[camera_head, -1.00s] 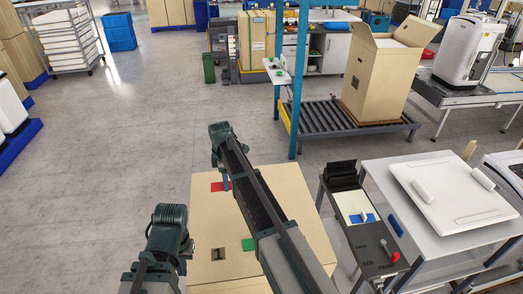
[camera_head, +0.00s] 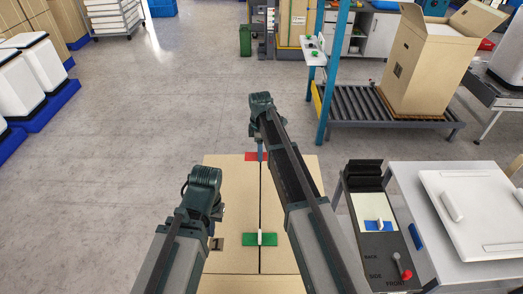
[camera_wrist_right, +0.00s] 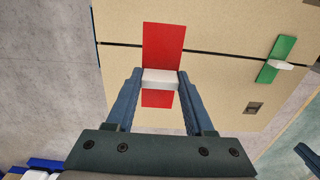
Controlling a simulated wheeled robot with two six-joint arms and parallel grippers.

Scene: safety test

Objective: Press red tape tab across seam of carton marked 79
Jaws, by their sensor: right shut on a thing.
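The carton (camera_head: 228,174) lies below my arms with a dark seam down its top. The number 79 is not legible. My right gripper (camera_wrist_right: 159,76) is shut on the white grip (camera_wrist_right: 160,83) of the red tape tab (camera_wrist_right: 164,42). In the right wrist view the red tab spans the seam; whether it touches the carton I cannot tell. It shows partly behind my right arm in the head view (camera_head: 251,156). My left gripper (camera_head: 216,213) is over the carton's left edge; its fingers are too hidden to judge.
A green tab (camera_head: 240,241) with a white grip lies across the seam's near part. A dark label (camera_head: 217,244) is on the carton's left side. A control panel (camera_head: 384,245) and a white-topped table (camera_head: 425,190) stand at right.

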